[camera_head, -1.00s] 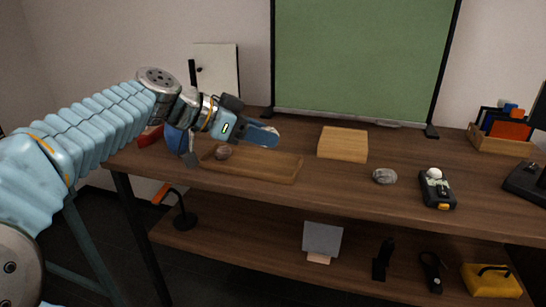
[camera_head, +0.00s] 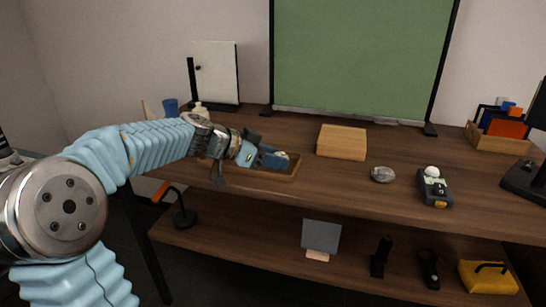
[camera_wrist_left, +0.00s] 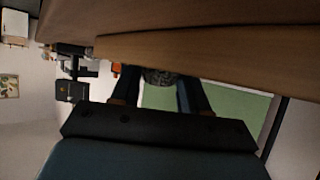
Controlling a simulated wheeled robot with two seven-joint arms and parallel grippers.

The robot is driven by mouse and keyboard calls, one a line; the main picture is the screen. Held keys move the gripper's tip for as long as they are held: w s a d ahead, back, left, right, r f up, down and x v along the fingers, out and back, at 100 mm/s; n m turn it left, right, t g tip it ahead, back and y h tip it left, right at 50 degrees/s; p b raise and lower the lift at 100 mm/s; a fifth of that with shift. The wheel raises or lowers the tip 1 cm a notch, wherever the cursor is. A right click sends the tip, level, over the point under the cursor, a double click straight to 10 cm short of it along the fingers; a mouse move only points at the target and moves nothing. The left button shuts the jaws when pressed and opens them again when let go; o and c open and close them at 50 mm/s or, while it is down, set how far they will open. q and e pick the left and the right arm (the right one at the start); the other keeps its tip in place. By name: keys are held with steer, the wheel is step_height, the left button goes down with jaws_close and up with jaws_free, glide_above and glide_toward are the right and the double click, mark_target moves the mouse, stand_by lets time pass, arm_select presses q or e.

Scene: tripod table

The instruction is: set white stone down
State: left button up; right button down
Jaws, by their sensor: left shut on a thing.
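My left gripper (camera_head: 272,158) is low over the right part of the shallow wooden tray (camera_head: 292,176). It is shut on a stone, the white stone (camera_head: 283,155), whose pale top shows between the fingers. In the left wrist view the stone (camera_wrist_left: 158,77) looks dark and speckled between the two fingers, close to a brown wooden surface. I cannot tell whether it touches the tray. My arm and gripper hide most of the tray's left part. My right gripper is not in view.
A wooden block (camera_head: 342,142) stands just right of the tray. A grey stone (camera_head: 383,174) and a dark device (camera_head: 435,188) with a white ball (camera_head: 432,171) lie farther right. A blue cup (camera_head: 171,108) is at the back left.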

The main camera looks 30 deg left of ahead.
arm_select(q)
steer(key=shift+f+b, duration=0.15)
steer(key=shift+b, duration=0.15)
steer(key=o, duration=1.1)
steer(key=shift+r+p, duration=0.3)
steer(key=shift+p, duration=0.1)
steer(key=b+v, duration=0.1)
steer(key=v, duration=1.1)
steer(key=shift+s+f, duration=0.1)
steer(key=shift+f, duration=0.1)
